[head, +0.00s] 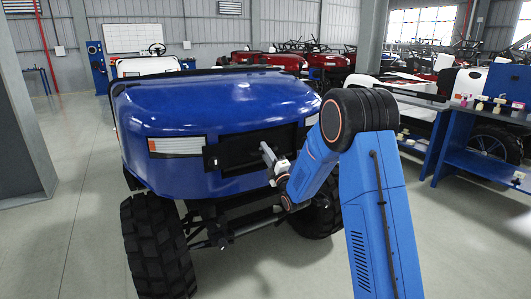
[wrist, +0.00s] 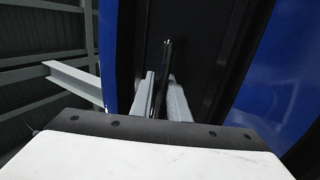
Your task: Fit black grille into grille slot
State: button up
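In the head view the black grille (head: 238,152) is at the front of the blue vehicle, its left end overlapping the blue body beside the headlight. The dark grille slot (head: 288,137) is a recess in the vehicle's nose, partly hidden by the grille and my arm. My gripper (head: 266,150) is in front of the slot, at the grille's right part. In the wrist view my two grey fingers (wrist: 163,92) stand either side of a thin dark bar on the black grille (wrist: 163,70) and look closed on it. Whether the grille touches the slot cannot be told.
The blue vehicle (head: 215,102) has a white headlight (head: 177,146) left of the slot and large black tyres (head: 158,246). A blue workbench (head: 480,165) with small items stands at the right. Grey floor (head: 85,225) is open at the left.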

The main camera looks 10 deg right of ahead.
jog(key=o, duration=0.4)
jog(key=shift+c, duration=0.2)
jog(key=shift+s+f, duration=0.1)
jog(key=v, duration=1.7)
jog(key=s+d+r+m+g+h, duration=0.25)
jog(key=s+m+g+h, duration=0.2)
jog(key=s+m, duration=0.3)
jog(key=s+d+r+m+g+h, duration=0.2)
jog(key=s+r+m+g+h, duration=0.1)
jog(key=s+m+g, duration=0.4)
jog(key=s+f+m+g, duration=0.1)
jog(key=s+m+g, duration=0.1)
jog(key=s, duration=1.3)
jog(key=s+a+f+m+g, duration=0.1)
jog(key=s+m+g, duration=0.2)
jog(key=s, duration=1.2)
jog(key=shift+s+f+m, duration=0.35)
jog(key=shift+s+m, duration=0.05)
jog(key=shift+m, duration=0.65)
